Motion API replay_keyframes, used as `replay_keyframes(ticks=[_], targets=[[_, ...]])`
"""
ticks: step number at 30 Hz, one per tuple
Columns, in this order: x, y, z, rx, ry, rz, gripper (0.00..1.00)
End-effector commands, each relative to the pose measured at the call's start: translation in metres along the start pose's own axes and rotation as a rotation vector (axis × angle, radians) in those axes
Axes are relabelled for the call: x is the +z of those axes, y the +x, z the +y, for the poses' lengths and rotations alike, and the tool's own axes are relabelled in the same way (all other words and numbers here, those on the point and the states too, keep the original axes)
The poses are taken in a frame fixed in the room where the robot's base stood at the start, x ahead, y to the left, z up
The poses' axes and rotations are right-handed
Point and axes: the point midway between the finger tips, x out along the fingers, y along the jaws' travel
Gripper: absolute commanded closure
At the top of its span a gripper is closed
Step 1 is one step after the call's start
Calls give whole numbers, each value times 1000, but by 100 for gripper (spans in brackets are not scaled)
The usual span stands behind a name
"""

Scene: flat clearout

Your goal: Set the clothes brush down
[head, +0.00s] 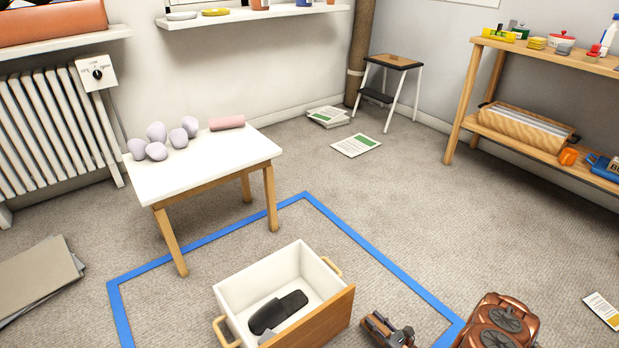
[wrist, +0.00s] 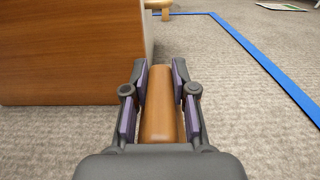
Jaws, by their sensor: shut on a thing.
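The clothes brush shows as a smooth orange-brown wooden piece (wrist: 158,115) between my fingers in the wrist view. My gripper (wrist: 160,72) is shut on it, with a finger pad on each side. In the head view my gripper (head: 388,331) is at the bottom edge, just right of the wooden-fronted box, inside the blue tape outline. The brush is low beside the box, apart from it; I cannot tell whether it touches the carpet. Its underside and bristles are hidden.
The white box (head: 238,298) with a wooden front holds a black object (head: 277,312). Blue tape (head: 345,228) outlines the floor area around it. A white table (head: 205,165) stands behind, bearing several lilac lumps and a pink roll.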

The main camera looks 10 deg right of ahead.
Motion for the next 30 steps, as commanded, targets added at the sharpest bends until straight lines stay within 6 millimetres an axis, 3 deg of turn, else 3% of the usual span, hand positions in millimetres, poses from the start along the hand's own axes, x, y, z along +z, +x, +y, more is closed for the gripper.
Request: replay_keyframes(ticks=[16,30], targets=[[99,39,-42,96,5,4,100],[202,75,-56,179,14,7,100]])
